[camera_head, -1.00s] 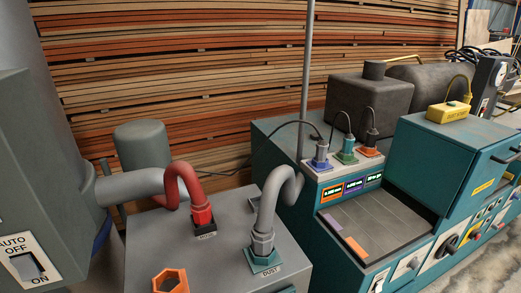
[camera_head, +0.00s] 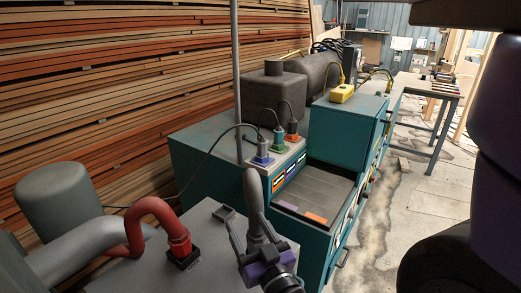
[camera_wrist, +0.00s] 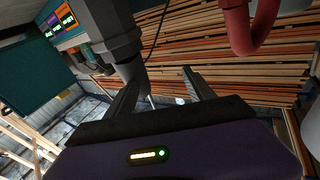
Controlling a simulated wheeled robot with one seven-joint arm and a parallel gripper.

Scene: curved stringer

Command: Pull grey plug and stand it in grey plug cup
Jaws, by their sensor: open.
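The grey plug's thick hose (camera_head: 254,192) rises from the top of the grey cabinet in the head view. My gripper (camera_head: 262,240) is beside it at the cabinet's front right and hides the plug's lower body and its socket. In the wrist view the grey plug (camera_wrist: 108,38) is at the upper left, close to the left finger. My gripper (camera_wrist: 162,92) is open there, its two fingers spread apart. I cannot tell whether a finger touches the plug. I cannot make out a grey plug cup.
A red plug (camera_head: 180,245) with a red hose stands left of my gripper; it also shows in the wrist view (camera_wrist: 250,30). Blue (camera_head: 262,158), green (camera_head: 279,142) and orange (camera_head: 292,131) plugs stand on the teal machine behind. A thin grey pole (camera_head: 237,80) rises behind the cabinet.

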